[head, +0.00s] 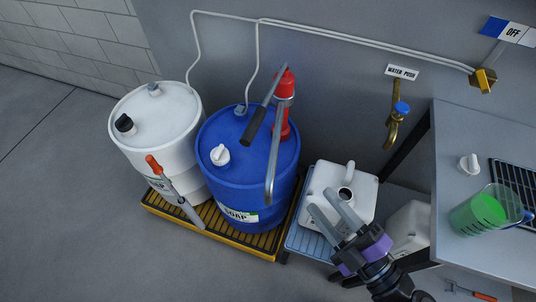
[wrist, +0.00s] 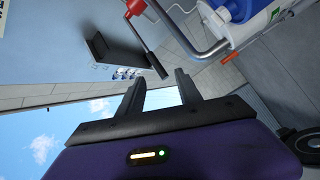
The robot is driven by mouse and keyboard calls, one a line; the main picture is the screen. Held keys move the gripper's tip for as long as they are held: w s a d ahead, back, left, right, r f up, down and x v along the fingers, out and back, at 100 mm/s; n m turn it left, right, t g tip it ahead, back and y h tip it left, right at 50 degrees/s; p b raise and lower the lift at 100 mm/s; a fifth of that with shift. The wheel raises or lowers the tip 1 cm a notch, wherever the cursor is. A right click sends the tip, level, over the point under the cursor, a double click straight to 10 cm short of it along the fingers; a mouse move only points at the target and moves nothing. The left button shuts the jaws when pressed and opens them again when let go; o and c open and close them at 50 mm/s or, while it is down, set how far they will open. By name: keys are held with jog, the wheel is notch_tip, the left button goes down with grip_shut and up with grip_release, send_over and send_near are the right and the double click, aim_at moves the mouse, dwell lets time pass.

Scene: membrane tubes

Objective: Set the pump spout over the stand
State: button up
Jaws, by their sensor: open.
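The red pump (head: 284,106) stands upright on the blue drum (head: 225,165), labelled SOAP. Its lever has a dark grip (head: 255,126). Its grey spout (head: 272,165) bends down across the drum's front in the head view, left of the stand. The stand (head: 302,240) is low with a blue slatted top and holds a white jerrycan (head: 325,205) with an open mouth. My gripper (head: 324,198) is open and empty, seen in front of the jerrycan. In the wrist view, the spout (wrist: 193,48), pump (wrist: 136,7) and lever grip (wrist: 153,62) lie beyond the open fingers (wrist: 160,84).
A white drum (head: 155,125) shares the yellow-edged pallet (head: 215,233) with the blue drum. A brass tap (head: 393,122) is on the wall. A grey bench (head: 465,145) at right holds a green-filled jug (head: 478,213). The left floor is clear.

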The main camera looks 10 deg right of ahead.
aim_at(275, 149)
jog(key=w+a+f+n+g+y, duration=0.1)
jog(key=w+a+n, duration=0.3)
jog(key=w, duration=0.5)
jog(key=w+a+f+n+g+y+b, duration=0.1)
jog(key=w+a+f+n, duration=0.3)
jog(key=w, duration=0.6)
jog(key=shift+a+f+g+y+b, duration=0.15)
jog(key=shift+a+g+y+b, duration=0.2)
jog(key=shift+a+g, duration=0.2)
jog(key=shift+w, duration=0.1)
jog(key=shift+c, duration=0.3)
grip_shut()
